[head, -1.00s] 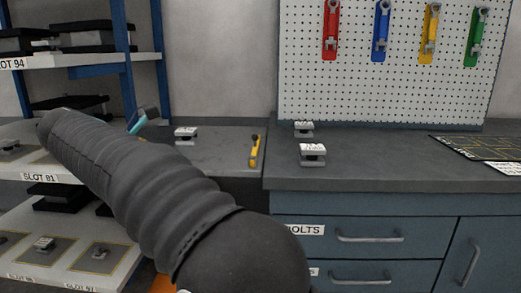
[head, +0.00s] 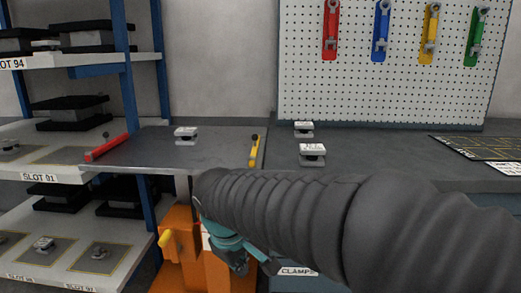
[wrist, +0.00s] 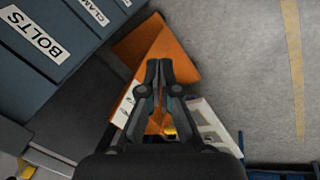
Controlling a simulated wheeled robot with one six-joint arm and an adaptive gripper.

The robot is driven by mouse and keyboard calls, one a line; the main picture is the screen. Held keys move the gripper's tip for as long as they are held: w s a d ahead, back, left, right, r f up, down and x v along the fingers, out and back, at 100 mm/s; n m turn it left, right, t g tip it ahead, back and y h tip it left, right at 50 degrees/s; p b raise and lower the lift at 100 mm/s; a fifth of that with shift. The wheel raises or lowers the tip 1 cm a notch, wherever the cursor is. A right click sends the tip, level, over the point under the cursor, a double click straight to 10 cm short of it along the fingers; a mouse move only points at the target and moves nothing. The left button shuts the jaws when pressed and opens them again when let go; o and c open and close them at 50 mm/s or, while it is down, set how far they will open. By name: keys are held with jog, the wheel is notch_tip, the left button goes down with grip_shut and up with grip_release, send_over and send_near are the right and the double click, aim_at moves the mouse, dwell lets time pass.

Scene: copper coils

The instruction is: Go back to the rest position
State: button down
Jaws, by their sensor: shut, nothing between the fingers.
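My gripper (wrist: 162,80) is shut and empty in the wrist view, its fingertips together over an orange object and the floor. In the head view my dark ribbed arm crosses the lower right. My gripper (head: 240,260) hangs at its end, low in front of the drawer cabinet and beside an orange stand (head: 185,245). Its fingertips are hard to make out there.
A shelf rack (head: 75,168) stands at the left. A pegboard (head: 400,90) carries coloured wrenches. Open floor (wrist: 255,60) shows in the wrist view.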

jog(key=s+d+m+t, duration=0.1)
jog(key=s+d+m, duration=0.4)
jog(key=d, duration=0.5)
jog(key=s+d+f+m+t+y, duration=0.1)
jog(key=s+d+m, duration=0.4)
jog(key=s+d, duration=0.3)
jog(key=shift+s+d, duration=0.4)
jog(key=shift+d, duration=0.6)
jog(key=shift+f, duration=0.1)
